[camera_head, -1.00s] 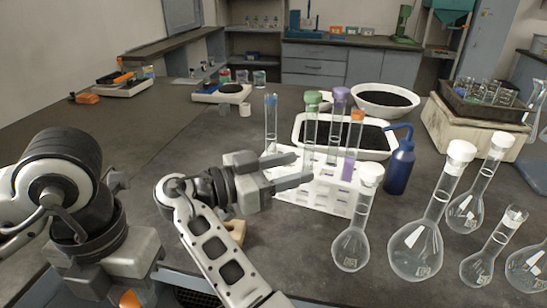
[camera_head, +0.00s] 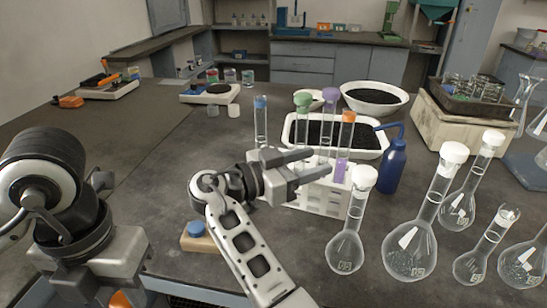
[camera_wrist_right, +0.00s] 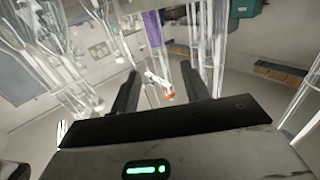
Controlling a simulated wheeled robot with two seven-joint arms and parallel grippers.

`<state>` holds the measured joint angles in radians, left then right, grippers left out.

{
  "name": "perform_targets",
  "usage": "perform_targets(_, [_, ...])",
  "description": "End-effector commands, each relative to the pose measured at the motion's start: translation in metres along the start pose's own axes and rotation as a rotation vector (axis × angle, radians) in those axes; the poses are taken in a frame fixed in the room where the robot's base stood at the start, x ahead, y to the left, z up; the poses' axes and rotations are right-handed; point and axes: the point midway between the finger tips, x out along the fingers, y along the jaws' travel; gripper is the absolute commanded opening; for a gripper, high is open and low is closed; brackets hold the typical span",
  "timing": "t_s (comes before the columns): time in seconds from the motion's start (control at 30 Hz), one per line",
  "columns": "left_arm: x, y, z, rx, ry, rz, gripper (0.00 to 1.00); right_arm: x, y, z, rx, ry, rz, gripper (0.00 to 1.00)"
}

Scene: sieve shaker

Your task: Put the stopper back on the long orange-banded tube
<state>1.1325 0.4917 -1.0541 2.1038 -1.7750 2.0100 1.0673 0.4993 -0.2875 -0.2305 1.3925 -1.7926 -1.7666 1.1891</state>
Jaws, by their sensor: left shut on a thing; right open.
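A white rack (camera_head: 322,199) holds several tall glass tubes. The orange-banded tube (camera_head: 347,136) stands upright at its right end, with an orange band near its top and no wide cap visible. My right gripper (camera_head: 312,164) is open at the left side of the rack, its fingers pointing right towards the tubes. In the right wrist view, the open fingers (camera_wrist_right: 158,88) flank a slender thing with an orange end (camera_wrist_right: 168,95); contact cannot be told. My left gripper (camera_head: 120,290) is low at the left, shut on a small orange thing (camera_head: 120,299), apparently the stopper, cut by the picture's edge.
Tubes with blue (camera_head: 261,102), green (camera_head: 302,99) and purple (camera_head: 330,95) tops stand close by. A blue wash bottle (camera_head: 392,167) is right of the rack. Several glass flasks (camera_head: 410,250) crowd the right front. A wooden block (camera_head: 199,244) bears a blue stopper (camera_head: 196,229).

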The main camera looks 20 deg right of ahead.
Motion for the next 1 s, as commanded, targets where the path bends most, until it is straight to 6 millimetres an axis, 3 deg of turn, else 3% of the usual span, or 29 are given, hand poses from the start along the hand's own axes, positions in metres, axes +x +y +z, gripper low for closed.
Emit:
perform_targets(0.37, [-0.001,0.0,0.0,0.0,0.0,0.0,0.09,0.003,0.0,0.0,0.0,0.0,0.0,0.46])
perform_targets(0.73, [-0.02,0.0,0.0,0.0,0.0,0.0,0.09,0.049,0.002,-0.003,-0.001,0.001,0.001,0.46])
perform_targets(1.0, [-0.019,0.0,0.0,0.0,0.0,0.0,0.09,0.054,0.002,-0.001,-0.001,-0.001,-0.001,0.46])
